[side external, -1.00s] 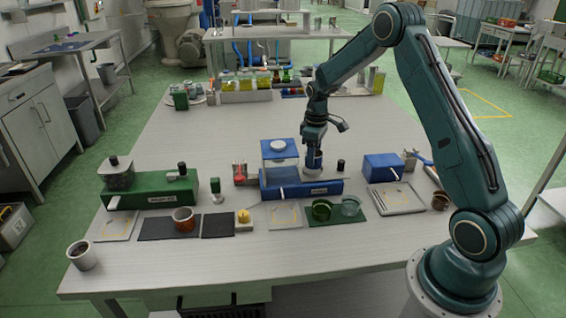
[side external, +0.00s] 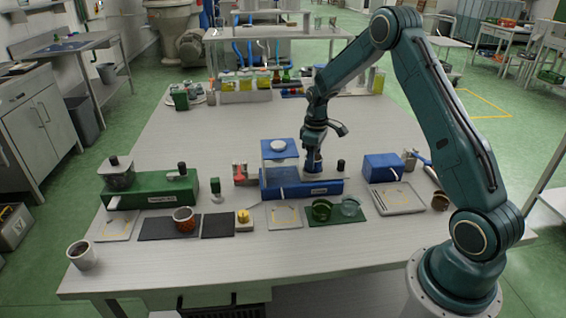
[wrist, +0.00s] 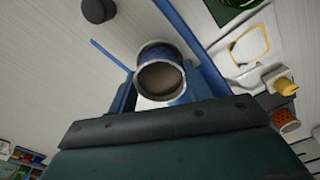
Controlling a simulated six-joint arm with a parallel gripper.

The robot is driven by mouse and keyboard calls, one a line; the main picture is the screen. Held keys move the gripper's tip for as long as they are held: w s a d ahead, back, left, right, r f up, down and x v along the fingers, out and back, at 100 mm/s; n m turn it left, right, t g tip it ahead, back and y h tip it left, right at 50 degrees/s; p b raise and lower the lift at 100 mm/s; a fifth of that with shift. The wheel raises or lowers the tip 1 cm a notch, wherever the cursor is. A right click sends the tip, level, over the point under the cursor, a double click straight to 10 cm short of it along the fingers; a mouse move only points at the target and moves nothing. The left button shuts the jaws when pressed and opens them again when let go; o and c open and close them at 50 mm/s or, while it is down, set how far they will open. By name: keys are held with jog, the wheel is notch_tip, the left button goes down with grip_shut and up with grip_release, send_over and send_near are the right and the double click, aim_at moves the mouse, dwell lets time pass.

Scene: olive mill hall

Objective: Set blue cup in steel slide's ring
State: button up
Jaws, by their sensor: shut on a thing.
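My gripper (side external: 313,158) is shut on the blue cup (wrist: 162,72), just above or at the right part of a blue device (side external: 325,188). In the wrist view the cup sits between the fingers with its pale rim and greyish-brown inside facing the camera. In the side view the cup is small and partly hidden by the fingers, so I cannot tell whether it touches the device. A pale plate with a yellow outline (side external: 285,222) lies in front of the device and also shows in the wrist view (wrist: 234,48). I cannot make out the steel slide's ring with certainty.
A black knob (side external: 341,165) stands close right of the gripper. A green mat (side external: 335,219) with two glass dishes lies in front. An orange cup (side external: 184,222) and a green device (side external: 150,192) are left.

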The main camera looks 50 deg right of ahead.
jog(key=shift+f, duration=0.45)
dwell(0.3)
jog(key=o, duration=1.1)
jog(key=shift+o, duration=0.2)
notch_tip(320, 180, up, 8)
dwell(0.5)
